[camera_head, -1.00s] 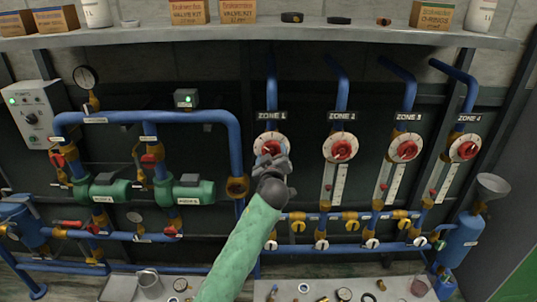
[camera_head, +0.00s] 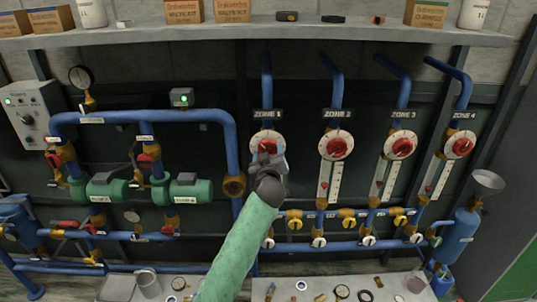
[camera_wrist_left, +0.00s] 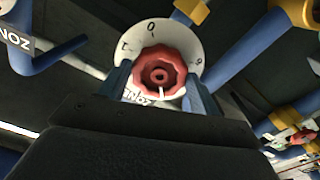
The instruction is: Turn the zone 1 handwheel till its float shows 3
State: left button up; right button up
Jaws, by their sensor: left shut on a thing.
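The zone 1 handwheel (camera_head: 268,145) is red on a white round dial, below the ZONE 1 sign (camera_head: 267,114). My left gripper (camera_head: 268,157) is in front of it, shut on it, and covers its lower part. In the left wrist view the red handwheel (camera_wrist_left: 161,72) sits between the two fingers of my left gripper (camera_wrist_left: 160,85). A white mark on it points down in that view. The white dial (camera_wrist_left: 152,32) behind it shows a 0 at its top. The zone 1 float and scale are hidden behind my left gripper and arm. My right gripper is out of view.
The zone 2 handwheel (camera_head: 336,146), zone 3 handwheel (camera_head: 402,147) and zone 4 handwheel (camera_head: 460,145) stand in a row to the right. Blue pipes and green pumps (camera_head: 107,188) are on the left. A shelf (camera_head: 350,37) runs above; a bench with small parts lies below.

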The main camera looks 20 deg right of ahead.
pick_arm(q)
jog(key=shift+m, duration=0.5)
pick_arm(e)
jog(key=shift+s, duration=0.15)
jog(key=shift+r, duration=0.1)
pick_arm(q)
jog(key=shift+a+f+m, duration=0.1)
jog(key=shift+m, duration=0.6)
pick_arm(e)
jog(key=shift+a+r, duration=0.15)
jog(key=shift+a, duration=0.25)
pick_arm(q)
jog(key=shift+p, duration=0.3)
